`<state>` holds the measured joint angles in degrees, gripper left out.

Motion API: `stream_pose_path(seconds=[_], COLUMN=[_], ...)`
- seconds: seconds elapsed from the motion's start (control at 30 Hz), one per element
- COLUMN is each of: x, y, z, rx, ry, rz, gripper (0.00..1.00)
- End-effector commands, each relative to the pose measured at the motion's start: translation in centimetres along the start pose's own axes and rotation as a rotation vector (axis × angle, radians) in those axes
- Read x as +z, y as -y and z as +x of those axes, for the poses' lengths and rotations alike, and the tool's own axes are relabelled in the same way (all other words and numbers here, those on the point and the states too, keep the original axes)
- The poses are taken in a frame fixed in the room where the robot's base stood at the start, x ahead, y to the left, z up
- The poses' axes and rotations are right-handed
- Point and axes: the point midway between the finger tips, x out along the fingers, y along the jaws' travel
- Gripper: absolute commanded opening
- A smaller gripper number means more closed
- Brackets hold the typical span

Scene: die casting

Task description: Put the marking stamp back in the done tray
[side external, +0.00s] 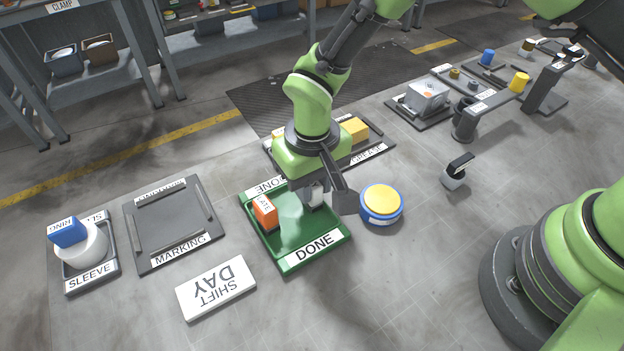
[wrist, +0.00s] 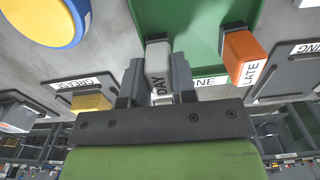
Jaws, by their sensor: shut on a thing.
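My gripper (side external: 320,188) is shut on a pale grey block marked DAY, the marking stamp (side external: 317,199). In the wrist view the stamp (wrist: 158,63) sits between the two dark fingers of my gripper (wrist: 159,76). The green done tray (side external: 290,261) lies under my gripper, and the stamp is over its back right part. I cannot tell whether the stamp touches the tray floor. An orange block marked LATE (side external: 264,211) stands in the tray's left part, apart from the stamp.
A blue and yellow round button (side external: 381,203) stands close right of the tray. The grease tray (side external: 372,153) is behind. The empty marking tray (side external: 165,233) and the sleeve tray (side external: 92,279) lie left. A SHIFT DAY plate (side external: 216,288) lies in front. A black-and-white item (side external: 456,172) lies right.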

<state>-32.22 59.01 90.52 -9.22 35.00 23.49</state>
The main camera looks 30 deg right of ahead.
Motion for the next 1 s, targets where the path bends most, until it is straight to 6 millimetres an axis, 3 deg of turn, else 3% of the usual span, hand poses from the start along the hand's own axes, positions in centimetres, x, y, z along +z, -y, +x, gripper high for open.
stream_pose_path(seconds=[0.1, 0.13, 0.23, 0.5, 0.63, 1.0], x=[0.0, 0.0, 0.0, 0.0, -0.1, -0.1], y=[0.0, 0.0, 0.0, 0.0, 0.1, 0.1], z=[0.3, 0.3, 0.3, 0.2, -0.9, -8.7], rx=[0.0, 0.0, 0.0, 0.0, -0.002, -0.003], ry=[0.001, 0.0, 0.0, 0.0, -0.003, -0.005], rz=[0.0, 0.0, 0.0, 0.0, -0.001, -0.001], gripper=[0.1, 0.3, 0.51, 0.51, 0.51, 0.51])
